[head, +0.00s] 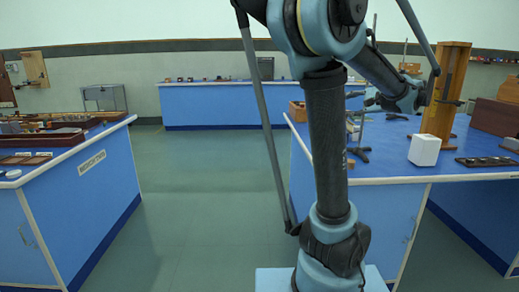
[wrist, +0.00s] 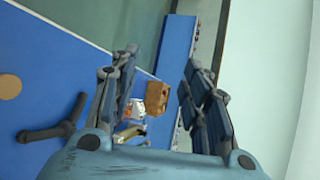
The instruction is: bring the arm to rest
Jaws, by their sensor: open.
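My gripper (head: 374,101) is up over the right-hand blue bench in the head view, at the end of my bent arm. It points left and away, and it looks small there. In the wrist view my gripper (wrist: 160,66) has its two dark fingers spread wide apart. Nothing is held between them. A brown wooden box (wrist: 157,98) shows beyond the gap, on the bench and clear of the fingers. The same box shows partly behind my arm in the head view (head: 297,111).
The right bench (head: 385,176) carries a wooden post (head: 445,92), a white block (head: 424,150), a dark flat tray (head: 487,161) and a black stand base (head: 358,152). A left bench (head: 85,190) holds trays. A far bench (head: 215,107) crosses behind. The aisle floor (head: 195,200) is clear.

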